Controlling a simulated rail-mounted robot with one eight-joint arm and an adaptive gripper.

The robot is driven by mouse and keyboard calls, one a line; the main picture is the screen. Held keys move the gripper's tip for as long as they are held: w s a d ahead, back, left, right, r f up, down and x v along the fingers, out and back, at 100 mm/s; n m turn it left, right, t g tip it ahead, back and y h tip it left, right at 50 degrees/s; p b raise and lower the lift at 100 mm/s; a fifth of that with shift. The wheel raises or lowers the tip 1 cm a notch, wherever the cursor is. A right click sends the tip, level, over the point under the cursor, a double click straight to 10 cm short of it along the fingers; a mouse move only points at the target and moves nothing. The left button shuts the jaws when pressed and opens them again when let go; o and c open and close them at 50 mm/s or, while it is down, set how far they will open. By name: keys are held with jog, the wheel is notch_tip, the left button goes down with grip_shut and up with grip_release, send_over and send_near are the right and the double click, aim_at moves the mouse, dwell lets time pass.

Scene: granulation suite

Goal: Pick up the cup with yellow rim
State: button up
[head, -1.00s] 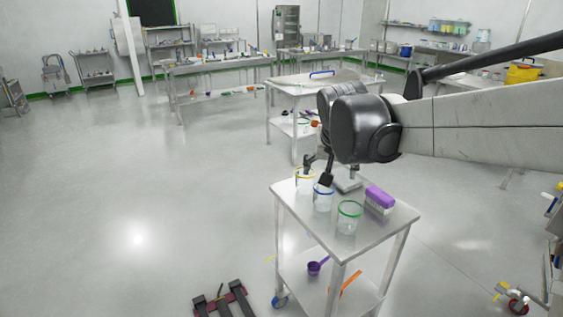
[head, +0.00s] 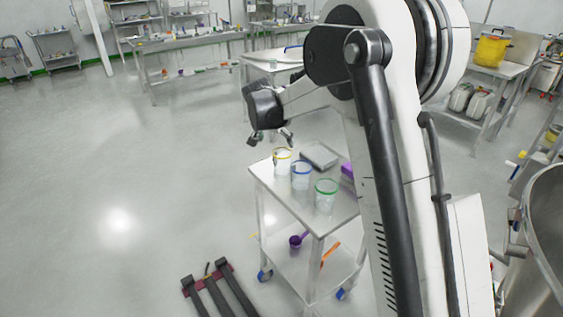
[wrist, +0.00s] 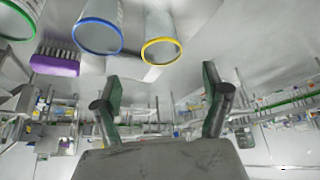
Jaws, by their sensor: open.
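The cup with the yellow rim (head: 282,162) stands on the small steel cart (head: 340,208), at its far left corner in the head view. The cup lies beyond the fingertips.
A blue-rimmed cup (head: 301,175) stands right beside the yellow-rimmed one, and a green-rimmed cup (head: 326,196) is nearer. A purple brush (wrist: 55,62) and a grey flat-topped device (head: 320,155) are also on the cart. Open floor lies left of the cart.

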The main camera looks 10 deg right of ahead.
aim_at(282, 161)
jog(key=x, duration=1.3)
jog(key=shift+w+f, duration=0.25)
jog(key=shift+f, duration=0.1)
jog(key=c, duration=1.2)
